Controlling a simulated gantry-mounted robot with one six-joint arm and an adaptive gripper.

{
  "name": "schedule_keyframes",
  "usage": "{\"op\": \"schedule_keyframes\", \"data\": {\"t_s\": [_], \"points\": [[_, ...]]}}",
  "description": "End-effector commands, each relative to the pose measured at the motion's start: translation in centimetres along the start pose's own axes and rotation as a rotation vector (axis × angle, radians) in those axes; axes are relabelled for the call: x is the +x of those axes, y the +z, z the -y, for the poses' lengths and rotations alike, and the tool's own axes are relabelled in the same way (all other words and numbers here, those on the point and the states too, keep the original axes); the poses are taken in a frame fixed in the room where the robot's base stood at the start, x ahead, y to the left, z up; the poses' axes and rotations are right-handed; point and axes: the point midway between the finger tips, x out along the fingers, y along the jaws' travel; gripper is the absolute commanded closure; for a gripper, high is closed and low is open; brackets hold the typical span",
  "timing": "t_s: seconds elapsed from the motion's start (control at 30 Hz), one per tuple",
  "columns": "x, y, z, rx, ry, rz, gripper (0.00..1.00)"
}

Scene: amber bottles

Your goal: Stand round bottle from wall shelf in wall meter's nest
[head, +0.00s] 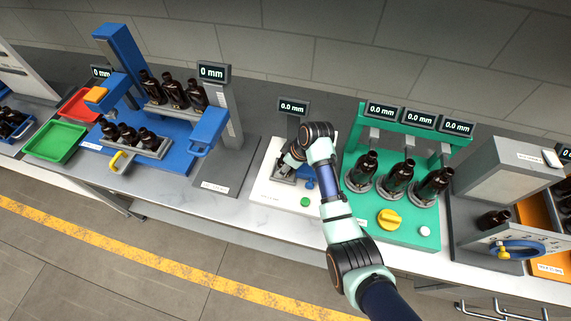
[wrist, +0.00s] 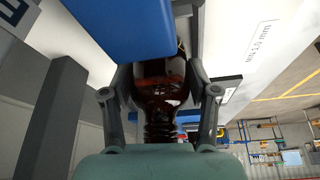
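In the wrist view an amber round bottle (wrist: 160,92) lies between the two fingers of my gripper (wrist: 160,80). The fingers press its sides, and its ribbed neck points toward my palm. In the head view my gripper (head: 289,162) is low over the white station (head: 263,186) in the middle of the bench, below a 0.0 mm meter (head: 293,107). My arm and gripper hide the held bottle and most of the nest there. I cannot tell whether the bottle touches the nest.
A blue block (wrist: 115,25) is close above the bottle in the wrist view. A green station (head: 390,230) with three bottles stands to the right. A blue station (head: 170,150) with several bottles stands to the left. A dark grey plate (head: 229,178) lies between.

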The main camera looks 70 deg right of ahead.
Motion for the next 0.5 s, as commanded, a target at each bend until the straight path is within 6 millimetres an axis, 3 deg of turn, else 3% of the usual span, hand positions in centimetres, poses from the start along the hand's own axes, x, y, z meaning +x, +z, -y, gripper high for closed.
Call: {"op": "schedule_keyframes", "data": {"t_s": [0.03,0.1,0.37,0.5], "points": [[-0.04,-0.02,-0.01,0.000,0.000,0.000,0.29],[-0.04,-0.03,-0.01,0.000,0.000,0.000,0.18],[-0.06,-0.03,-0.01,0.000,0.000,0.000,0.18],[-1.02,-0.18,-0.05,0.000,0.001,-0.001,0.18]]}}
